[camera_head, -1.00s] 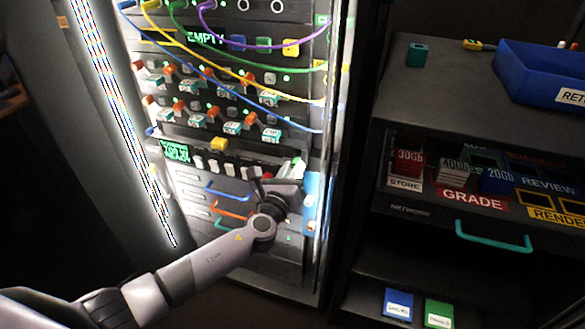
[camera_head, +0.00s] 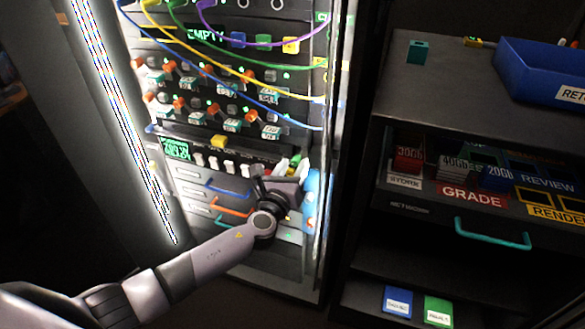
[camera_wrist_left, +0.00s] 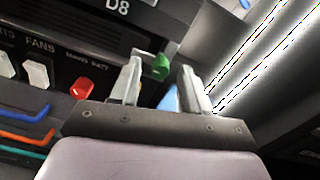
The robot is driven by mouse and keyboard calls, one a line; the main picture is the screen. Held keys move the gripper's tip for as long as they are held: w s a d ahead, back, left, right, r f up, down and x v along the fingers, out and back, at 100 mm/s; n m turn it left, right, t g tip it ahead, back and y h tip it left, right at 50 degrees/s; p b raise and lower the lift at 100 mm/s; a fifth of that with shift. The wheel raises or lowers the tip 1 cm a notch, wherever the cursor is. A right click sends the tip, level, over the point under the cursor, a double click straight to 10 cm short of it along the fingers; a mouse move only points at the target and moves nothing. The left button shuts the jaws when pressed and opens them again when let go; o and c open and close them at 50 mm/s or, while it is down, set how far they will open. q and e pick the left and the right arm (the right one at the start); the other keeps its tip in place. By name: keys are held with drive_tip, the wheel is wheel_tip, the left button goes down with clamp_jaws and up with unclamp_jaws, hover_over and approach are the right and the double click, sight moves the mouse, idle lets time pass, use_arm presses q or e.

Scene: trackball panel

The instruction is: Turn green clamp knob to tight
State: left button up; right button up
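The green clamp knob (camera_wrist_left: 160,68) shows in the left wrist view on the front of the rack. It sits just beyond and between the tips of my left gripper (camera_wrist_left: 160,82), nearer the left finger. The two pale fingers are apart, with a gap between them. I cannot tell whether the left finger touches the knob. In the head view my left gripper (camera_head: 290,170) is at the right end of the rack's switch row, and its fingers mostly hide the knob. My right gripper is in neither view.
A red knob (camera_wrist_left: 80,90) and white switches (camera_wrist_left: 37,74) are left of the gripper. Blue (camera_head: 228,191) and orange (camera_head: 230,211) handles lie below the row. Cables hang above. A glass door edge is close on the right. A shelf with a blue bin (camera_head: 540,75) stands further right.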

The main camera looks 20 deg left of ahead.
use_arm(q)
drive_tip(key=shift+s, duration=0.1)
drive_tip(key=s+p, duration=0.1)
drive_tip(key=s, duration=0.6)
drive_tip(key=shift+a, duration=0.15)
drive_tip(key=s+a+f+n+g+p, duration=0.1)
drive_tip(key=s+f+n+g+p, duration=0.2)
drive_tip(key=s+n, duration=0.9)
drive_tip(key=s+a+f+n+g+h+p, duration=0.1)
drive_tip(key=s+f+n+g, duration=0.3)
drive_tip(key=s+n, duration=0.9)
drive_tip(key=f+n+p, duration=0.1)
drive_tip(key=n, duration=0.5)
drive_tip(key=shift+s+a+f+g+h+p, duration=0.2)
drive_tip(key=shift+s+f+g+h+p, duration=0.1)
drive_tip(key=shift+f+p, duration=0.1)
drive_tip(key=shift+a, duration=0.1)
